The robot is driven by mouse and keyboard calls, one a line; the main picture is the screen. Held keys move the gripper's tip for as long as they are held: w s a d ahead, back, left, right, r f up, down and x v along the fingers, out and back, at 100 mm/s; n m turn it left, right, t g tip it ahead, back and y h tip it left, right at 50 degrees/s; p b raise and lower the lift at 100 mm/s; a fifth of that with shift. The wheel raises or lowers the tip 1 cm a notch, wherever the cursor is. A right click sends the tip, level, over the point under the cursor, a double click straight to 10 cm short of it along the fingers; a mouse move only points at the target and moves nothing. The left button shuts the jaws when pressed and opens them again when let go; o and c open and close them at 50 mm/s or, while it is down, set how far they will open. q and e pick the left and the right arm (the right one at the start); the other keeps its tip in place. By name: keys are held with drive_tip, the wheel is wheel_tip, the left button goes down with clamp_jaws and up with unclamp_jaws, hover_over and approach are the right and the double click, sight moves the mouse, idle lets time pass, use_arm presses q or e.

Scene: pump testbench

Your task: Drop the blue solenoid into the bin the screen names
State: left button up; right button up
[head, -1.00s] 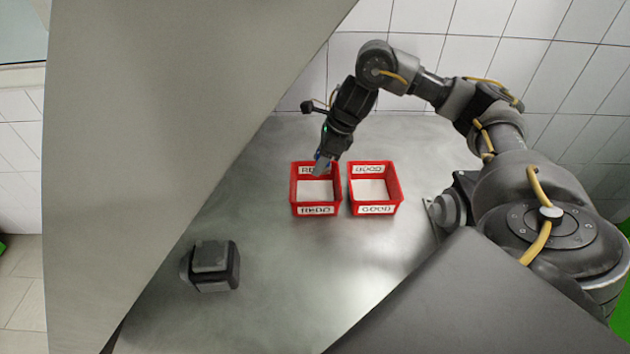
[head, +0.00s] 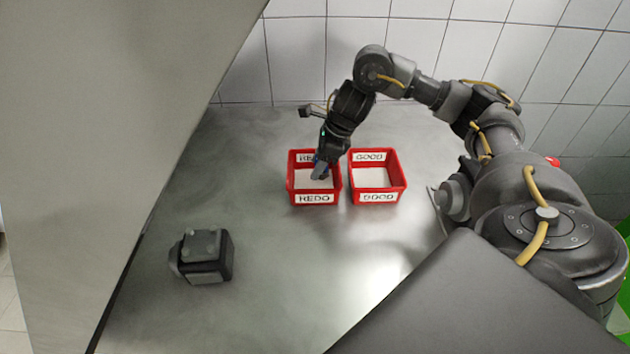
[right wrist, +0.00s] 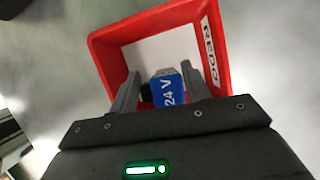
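The blue solenoid (right wrist: 168,90), marked 24 V, sits between the fingers of my right gripper (right wrist: 160,86) in the right wrist view. The gripper appears shut on it. In the head view my right gripper (head: 321,170) points down at the red REDO bin (head: 315,199), with its fingertips over the opening. The right wrist view shows this bin (right wrist: 222,62) just beyond the solenoid, with its pale floor bare. The red GOOD bin (head: 377,197) stands to the right of it and looks empty. No readable screen is in view. My left gripper is not in view.
A dark grey boxy device (head: 203,257) stands on the metal table (head: 270,270) at the lower left. A large plain grey surface covers the left of the head view. The table in front of the bins is clear. A tiled wall (head: 300,55) stands behind.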

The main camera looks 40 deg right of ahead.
drive_tip(key=o, duration=0.4)
drive_tip(key=p+v, duration=0.2)
drive_tip(key=v, duration=0.8)
drive_tip(key=shift+s+d+r, duration=0.1)
drive_tip(key=shift+r, duration=0.25)
drive_tip(key=shift+s, duration=0.1)
